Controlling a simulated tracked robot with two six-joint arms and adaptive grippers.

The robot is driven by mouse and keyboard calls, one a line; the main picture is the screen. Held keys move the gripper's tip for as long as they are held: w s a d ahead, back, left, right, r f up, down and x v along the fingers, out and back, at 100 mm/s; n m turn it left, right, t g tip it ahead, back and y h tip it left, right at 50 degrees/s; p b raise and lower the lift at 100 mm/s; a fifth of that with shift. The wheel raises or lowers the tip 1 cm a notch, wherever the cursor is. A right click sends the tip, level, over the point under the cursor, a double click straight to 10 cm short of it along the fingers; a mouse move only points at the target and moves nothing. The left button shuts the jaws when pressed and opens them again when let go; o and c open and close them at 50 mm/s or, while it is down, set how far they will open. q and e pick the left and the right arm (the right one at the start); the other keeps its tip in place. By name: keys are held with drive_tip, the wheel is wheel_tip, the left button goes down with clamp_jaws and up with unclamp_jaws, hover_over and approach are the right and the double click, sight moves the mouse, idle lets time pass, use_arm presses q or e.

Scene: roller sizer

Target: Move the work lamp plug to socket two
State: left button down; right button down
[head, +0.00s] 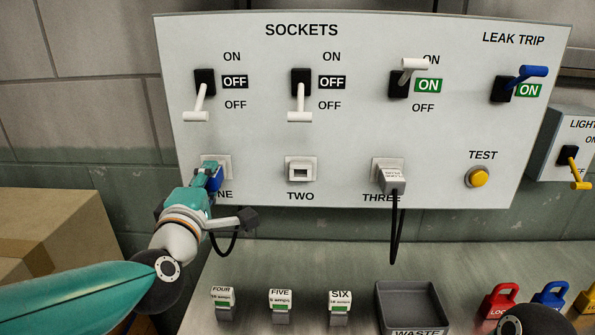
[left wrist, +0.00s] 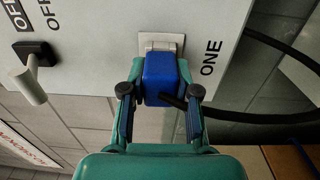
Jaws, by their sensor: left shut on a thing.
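A blue plug (head: 215,181) sits at socket one (head: 224,162), against its white face. My left gripper (head: 210,177) is shut on this plug, with a finger on each side, as the left wrist view shows the blue plug (left wrist: 160,75) between the fingers. I cannot tell how deep the plug is seated. Socket two (head: 300,171) is empty, and its switch (head: 300,95) is down at OFF. A white plug (head: 392,178) with a black cord and a small unreadable label is in socket three. My right gripper is not in view.
Switch one (head: 202,95) is down at OFF; switch three (head: 408,72) is up at ON. The blue leak trip lever (head: 527,74) shows ON. Fuses four (head: 222,302), five (head: 281,306) and six (head: 340,307), a waste tray (head: 411,288) and colored locks stand on the bench below.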

use_arm(q)
drive_tip(key=shift+s, duration=0.1)
drive_tip(key=s, duration=0.5)
drive_tip(key=shift+s+a+b, duration=0.15)
drive_tip(key=shift+s+b, duration=0.25)
idle(0.7)
drive_tip(key=shift+f, duration=0.1)
